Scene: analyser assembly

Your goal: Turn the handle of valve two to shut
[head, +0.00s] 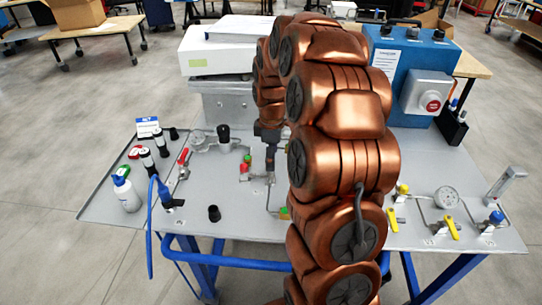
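A grey bench panel (230,222) carries several small valves. One valve with a red handle (183,157) is at the left. Two yellow handles show at the right, one near a yellow cap (391,219) and one below a round gauge (450,228). Number marks on the panel are too small to read, so I cannot tell which is valve two. My gripper (270,150) appears as a dark shape pointing down over the middle of the panel, beside a fitting with red and green parts (245,168). My copper arm hides part of the panel; the finger opening is unclear.
A blue box with a red button (432,105) and a white instrument (215,50) stand at the back. A white bottle (126,195), black-capped bottles (147,160) and a blue hose (150,225) are at the left.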

